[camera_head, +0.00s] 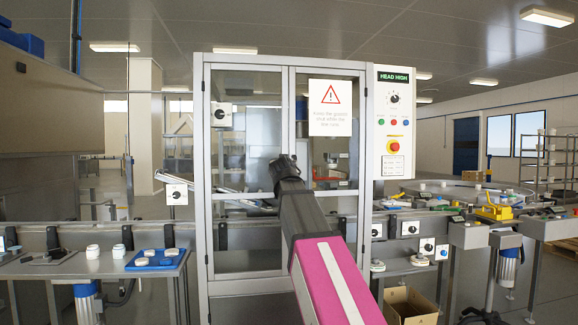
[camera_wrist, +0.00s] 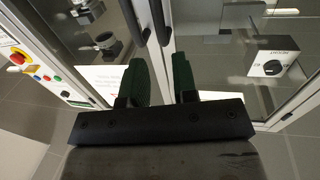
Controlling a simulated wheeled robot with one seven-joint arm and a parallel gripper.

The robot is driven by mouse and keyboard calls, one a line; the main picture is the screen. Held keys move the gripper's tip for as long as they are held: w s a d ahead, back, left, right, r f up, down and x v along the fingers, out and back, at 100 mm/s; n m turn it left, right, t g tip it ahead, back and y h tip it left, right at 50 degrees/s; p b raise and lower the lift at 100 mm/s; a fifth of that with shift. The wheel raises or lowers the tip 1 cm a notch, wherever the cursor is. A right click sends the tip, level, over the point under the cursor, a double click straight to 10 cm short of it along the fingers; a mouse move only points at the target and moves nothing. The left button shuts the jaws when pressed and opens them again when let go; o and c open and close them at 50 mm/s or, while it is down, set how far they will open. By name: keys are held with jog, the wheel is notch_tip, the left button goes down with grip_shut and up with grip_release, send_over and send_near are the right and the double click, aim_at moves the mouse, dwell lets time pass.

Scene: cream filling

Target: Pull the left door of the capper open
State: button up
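The capper is a grey-framed cabinet with two glass doors. Its left door (camera_head: 246,130) looks closed in the head view, and the right door (camera_head: 327,150) beside it looks closed too. My gripper (camera_head: 284,166) is in front of the seam between the doors and hides part of it. In the wrist view, which is turned over, the left door (camera_wrist: 222,48) is on the right. Two dark handles show at the top, the left door's (camera_wrist: 161,20) and the right door's (camera_wrist: 133,18). My gripper (camera_wrist: 160,70) is open, its green-padded fingers apart and empty. The handles appear beyond the fingertips.
A warning sign (camera_head: 330,108) is on the right door. A control panel (camera_head: 394,122) with buttons and a red stop stands right of the doors. A side table (camera_head: 95,266) with jars is at left, and a cardboard box (camera_head: 410,306) is on the floor at right.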

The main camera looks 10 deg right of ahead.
jog(key=w+d, duration=0.2)
jog(key=w, duration=0.8)
jog(key=shift+w+r, duration=0.25)
jog(key=shift+s, duration=0.1)
grip_shut()
